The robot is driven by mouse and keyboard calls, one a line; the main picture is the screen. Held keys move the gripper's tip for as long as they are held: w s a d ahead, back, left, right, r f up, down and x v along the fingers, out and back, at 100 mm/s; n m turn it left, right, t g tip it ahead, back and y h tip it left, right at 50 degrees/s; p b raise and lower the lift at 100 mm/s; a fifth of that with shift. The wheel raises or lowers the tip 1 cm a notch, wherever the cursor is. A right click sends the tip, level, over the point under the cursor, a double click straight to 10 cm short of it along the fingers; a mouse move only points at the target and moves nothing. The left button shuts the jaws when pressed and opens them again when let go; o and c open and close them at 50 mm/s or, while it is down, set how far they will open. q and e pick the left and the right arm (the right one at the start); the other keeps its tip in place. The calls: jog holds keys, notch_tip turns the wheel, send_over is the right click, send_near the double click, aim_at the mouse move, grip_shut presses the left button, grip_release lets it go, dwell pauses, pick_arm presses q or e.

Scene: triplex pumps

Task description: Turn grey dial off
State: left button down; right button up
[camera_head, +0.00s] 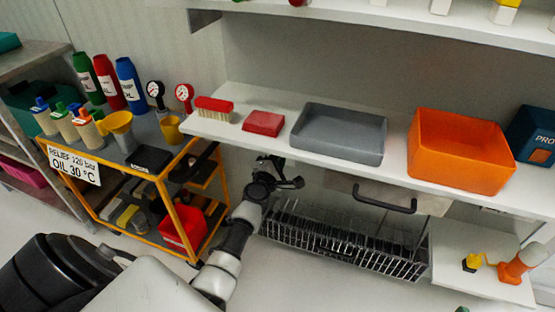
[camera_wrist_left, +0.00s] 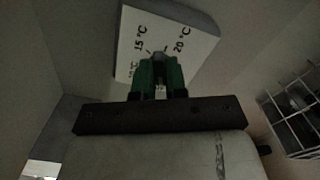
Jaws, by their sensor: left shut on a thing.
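In the left wrist view a white panel (camera_wrist_left: 200,45) carries the black markings 15 °C and 20 °C, with another partly hidden marking lower left. A small grey dial (camera_wrist_left: 160,57) shows at the panel's lower part. My left gripper (camera_wrist_left: 161,70), with green fingers, is shut on the dial; the fingers cover most of it. In the head view my left arm reaches up to the underside of the white shelf, its dark wrist (camera_head: 268,185) below the edge. The dial and fingertips are hidden there. A green sliver (camera_head: 462,309) at the bottom edge may be my right gripper.
The white shelf (camera_head: 270,97) holds a brush (camera_head: 214,108), a grey tray (camera_head: 338,133) and an orange bin (camera_head: 461,150). A wire rack (camera_head: 340,245) hangs below, right of my arm. A yellow-framed cart (camera_head: 187,225) stands left.

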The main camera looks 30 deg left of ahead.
pick_arm(q)
jog(key=shift+f+n, duration=0.1)
jog(key=shift+n, duration=0.9)
jog(key=c, duration=1.2)
grip_release()
pick_arm(e)
jog(key=shift+r, duration=0.1)
pick_arm(q)
jog(key=shift+o, duration=0.2)
jog(key=shift+s, duration=0.1)
jog(key=p+v, duration=0.1)
jog(key=v, duration=0.9)
jog(key=shift+s, duration=0.35)
pick_arm(e)
jog(key=f+g, duration=0.1)
jog(key=s+f+g, duration=0.1)
jog(key=d+f+g+h, duration=0.1)
jog(key=shift+s+f, duration=0.25)
jog(key=shift+s, duration=0.15)
